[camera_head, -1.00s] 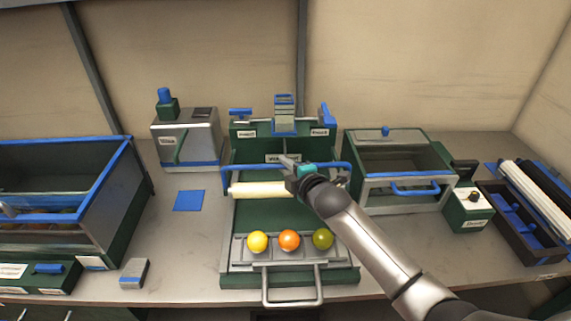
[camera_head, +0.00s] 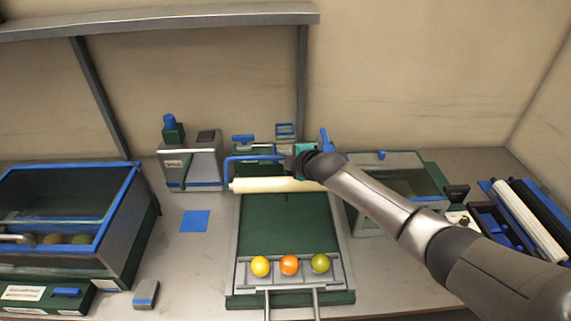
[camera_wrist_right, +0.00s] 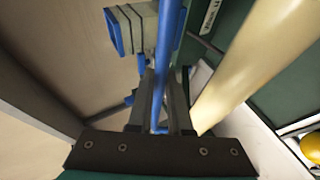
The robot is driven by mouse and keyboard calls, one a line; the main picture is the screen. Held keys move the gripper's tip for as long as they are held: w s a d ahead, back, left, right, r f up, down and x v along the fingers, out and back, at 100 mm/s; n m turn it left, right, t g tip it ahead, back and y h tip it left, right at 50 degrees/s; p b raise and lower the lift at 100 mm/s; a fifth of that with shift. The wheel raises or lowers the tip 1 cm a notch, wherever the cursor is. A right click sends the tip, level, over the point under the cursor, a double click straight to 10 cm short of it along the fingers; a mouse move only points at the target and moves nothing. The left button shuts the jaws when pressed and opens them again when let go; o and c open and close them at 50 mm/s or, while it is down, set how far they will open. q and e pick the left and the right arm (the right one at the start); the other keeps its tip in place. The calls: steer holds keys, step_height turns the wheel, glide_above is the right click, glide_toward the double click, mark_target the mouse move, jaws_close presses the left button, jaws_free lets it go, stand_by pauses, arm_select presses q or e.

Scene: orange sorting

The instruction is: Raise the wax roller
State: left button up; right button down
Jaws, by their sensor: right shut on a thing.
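The wax roller (camera_head: 270,185) is a long cream cylinder hung level from a blue bar handle (camera_head: 240,159). It stands above the back part of a green bed (camera_head: 285,225). My right gripper (camera_head: 290,161) is shut on the blue bar near its right part. In the right wrist view the bar (camera_wrist_right: 166,45) runs between the fingers (camera_wrist_right: 158,105), and the roller (camera_wrist_right: 245,65) lies beside them, apart from the fingers. My left gripper is not in view.
A yellow (camera_head: 260,266), an orange (camera_head: 290,265) and a green fruit (camera_head: 320,263) sit in a grey tray at the bed's front. A blue-rimmed bin (camera_head: 140,200) stands left, a box (camera_head: 192,162) back left. A blue square (camera_head: 195,221) lies on clear counter.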

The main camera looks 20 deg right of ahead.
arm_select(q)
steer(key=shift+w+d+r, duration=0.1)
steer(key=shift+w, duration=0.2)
arm_select(e)
steer(key=shift+w+d+r, duration=0.2)
steer(key=shift+w+r, duration=0.15)
steer(key=shift+w, duration=0.1)
steer(key=shift+w+d+r, duration=0.15)
steer(key=shift+w+r, duration=0.2)
steer(key=shift+w, duration=0.1)
steer(key=shift+r, duration=0.15)
steer(key=c, duration=0.8)
jaws_free()
steer(key=shift+w+f, duration=0.15)
steer(key=shift+f, duration=0.05)
steer(key=shift+c, duration=0.2)
arm_select(q)
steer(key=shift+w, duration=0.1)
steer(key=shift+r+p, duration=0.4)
steer(key=shift+p, duration=0.1)
arm_select(e)
steer(key=v, duration=1.5)
